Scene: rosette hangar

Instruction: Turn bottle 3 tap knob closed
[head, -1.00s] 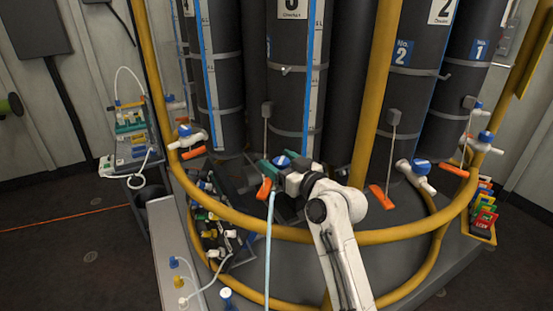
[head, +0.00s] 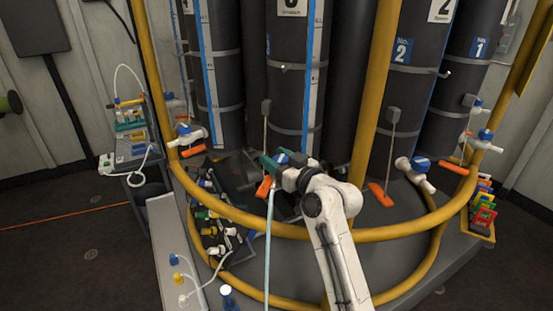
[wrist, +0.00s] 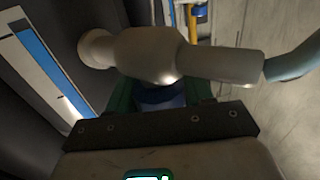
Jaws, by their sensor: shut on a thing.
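Bottle 3 (head: 290,70) is the dark middle cylinder with a pale and blue level strip; its top number is cut off. Its tap is low at the front, mostly hidden behind my gripper (head: 275,162). In the wrist view the white tap body (wrist: 150,55) lies across the picture. The blue knob (wrist: 163,98) sits between my green fingers, which are shut on it. A little of the knob also shows in the head view (head: 283,158). My arm reaches in over the yellow rail from the lower right. How far the knob is turned is hard to tell.
A yellow rail (head: 290,235) curves in front of the bottles. A pale blue hose (head: 269,240) hangs down from the tap. An orange handle (head: 264,187) hangs beside my gripper. The tap of bottle 2 (head: 415,172) stands apart to the right. Clutter lies on the left.

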